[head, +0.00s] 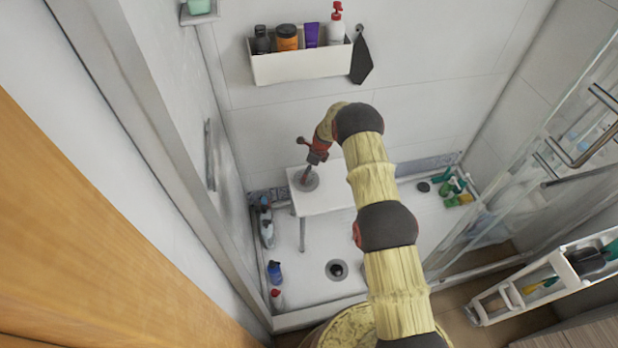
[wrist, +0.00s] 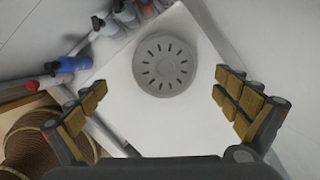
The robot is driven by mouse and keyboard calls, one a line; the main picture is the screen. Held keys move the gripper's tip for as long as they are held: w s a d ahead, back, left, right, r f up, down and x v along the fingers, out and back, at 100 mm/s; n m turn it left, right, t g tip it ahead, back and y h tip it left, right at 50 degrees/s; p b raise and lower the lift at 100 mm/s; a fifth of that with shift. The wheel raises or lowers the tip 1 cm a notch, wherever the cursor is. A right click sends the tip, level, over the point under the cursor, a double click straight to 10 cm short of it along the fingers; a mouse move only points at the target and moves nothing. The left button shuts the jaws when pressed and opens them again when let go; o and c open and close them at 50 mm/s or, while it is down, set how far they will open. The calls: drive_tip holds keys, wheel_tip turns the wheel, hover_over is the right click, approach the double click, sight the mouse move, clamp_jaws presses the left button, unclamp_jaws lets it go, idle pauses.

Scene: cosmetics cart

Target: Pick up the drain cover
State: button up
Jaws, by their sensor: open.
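The drain cover (wrist: 165,65) is a grey round disc with a ring of slots, lying flat on a white stool top (wrist: 125,95) in the wrist view. In the head view the drain cover (head: 306,181) is on the left part of the white stool (head: 335,196), partly hidden by my gripper. My gripper (head: 308,172) is above it, pointing down. In the wrist view my gripper (wrist: 160,100) has its fingers wide apart, one on each side of the disc, and nothing is between them in contact. The exact height above the disc is hard to tell.
Bottles (head: 266,225) stand on the shower floor along the left wall. An open floor drain (head: 336,269) lies in front of the stool. A wall shelf (head: 300,66) holds several toiletries. Green items (head: 455,190) lie at the right. A white cart (head: 545,280) stands at lower right.

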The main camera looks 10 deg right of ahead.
drive_tip(key=shift+w+d+m, duration=0.1)
drive_tip(key=shift+d+m, duration=0.05)
drive_tip(key=shift+m, duration=0.65)
drive_tip(key=shift+f, duration=0.3)
drive_tip(key=b+x, duration=0.1)
drive_tip(key=x, duration=0.1)
drive_tip(key=b+x, duration=0.1)
drive_tip(key=x, duration=0.2)
drive_tip(key=b+x, duration=0.1)
drive_tip(key=x, duration=0.1)
drive_tip(key=shift+w+d+f, duration=0.15)
drive_tip(key=shift+w+d, duration=0.05)
drive_tip(key=shift+d, duration=0.05)
drive_tip(key=c, duration=0.3)
drive_tip(key=c, duration=1.2)
drive_tip(key=shift+c, duration=0.2)
